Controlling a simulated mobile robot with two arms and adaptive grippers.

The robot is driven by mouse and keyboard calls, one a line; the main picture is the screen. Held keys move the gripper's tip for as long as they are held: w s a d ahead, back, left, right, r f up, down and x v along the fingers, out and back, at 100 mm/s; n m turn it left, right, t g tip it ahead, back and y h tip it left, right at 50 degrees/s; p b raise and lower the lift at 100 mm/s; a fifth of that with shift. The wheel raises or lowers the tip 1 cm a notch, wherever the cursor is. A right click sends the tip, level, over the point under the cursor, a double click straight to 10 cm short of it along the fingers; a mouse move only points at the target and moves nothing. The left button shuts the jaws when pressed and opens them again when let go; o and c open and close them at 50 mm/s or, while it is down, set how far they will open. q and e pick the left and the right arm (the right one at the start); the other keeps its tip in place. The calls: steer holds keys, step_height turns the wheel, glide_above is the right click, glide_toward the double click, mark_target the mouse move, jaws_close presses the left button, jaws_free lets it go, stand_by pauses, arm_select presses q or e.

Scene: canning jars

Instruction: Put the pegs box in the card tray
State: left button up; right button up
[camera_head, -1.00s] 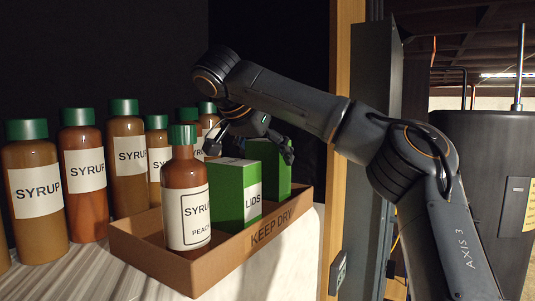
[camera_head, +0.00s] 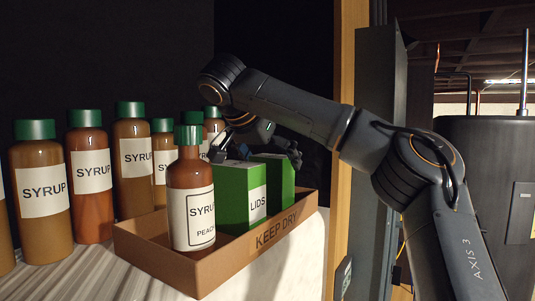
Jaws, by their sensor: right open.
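The card tray (camera_head: 160,255), a brown open tray marked KEEP DRY, stands on the pale striped surface. A green box with a white LIDS label (camera_head: 234,197) stands upright in its middle. A second green box (camera_head: 281,180) is behind it, at the tray's far right end. Its label is not in sight, so I cannot read that it is the pegs box; its base is hidden by the tray wall and the LIDS box. My right gripper (camera_head: 257,150) is open just over and behind the second box, fingers spread. My left gripper is not in view.
A syrup bottle marked PEACH (camera_head: 190,195) stands in the tray's near left end. Several green-capped syrup bottles (camera_head: 90,175) stand in a row behind and left. A wooden post (camera_head: 342,190) and a grey cabinet (camera_head: 377,150) stand close on the right.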

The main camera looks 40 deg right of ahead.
steer(key=shift+r+p, duration=0.15)
steer(key=shift+p, duration=0.15)
steer(key=shift+r+p, duration=0.45)
steer(key=shift+p, duration=0.05)
steer(key=b+v, duration=0.2)
steer(key=v, duration=0.2)
steer(key=shift+a+r+b, duration=0.1)
steer(key=shift+a+b, duration=0.05)
steer(key=shift+b, duration=0.25)
steer(key=v, duration=0.7)
steer(key=shift+b, duration=0.3)
steer(key=shift+s+a+r, duration=0.1)
steer(key=shift+a+r, duration=0.05)
steer(key=shift+a, duration=0.05)
